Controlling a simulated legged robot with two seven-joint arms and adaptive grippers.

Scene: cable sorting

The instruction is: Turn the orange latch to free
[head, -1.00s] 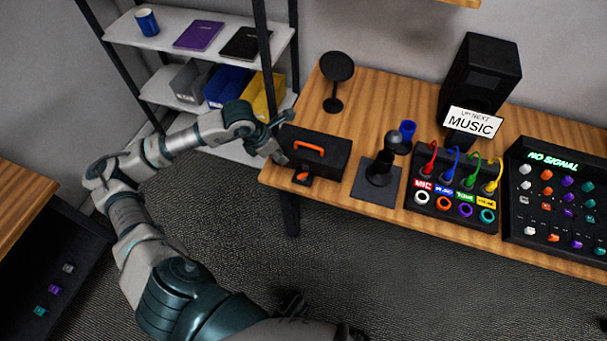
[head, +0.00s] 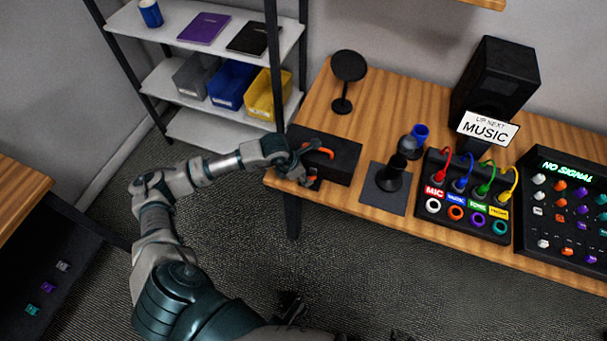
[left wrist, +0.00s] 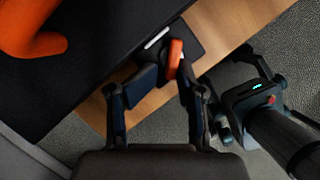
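The orange latch (left wrist: 175,58) sits on a small dark plate at the front of the black case (left wrist: 100,55) in the left wrist view. In the head view the black case (head: 340,158) stands at the table's left end, and my gripper mostly hides the latch. My left gripper (head: 306,168) is at the case's front left. In the left wrist view its fingers (left wrist: 155,90) are apart, with the latch just beyond the tips, nearer the right finger. I cannot tell if they touch. My right gripper (left wrist: 235,85) appears low beside the table, its fingers apart and empty.
The case has an orange handle (head: 320,149) on top. A round black stand (head: 347,80) is behind. A shelf (head: 215,75) stands at the left.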

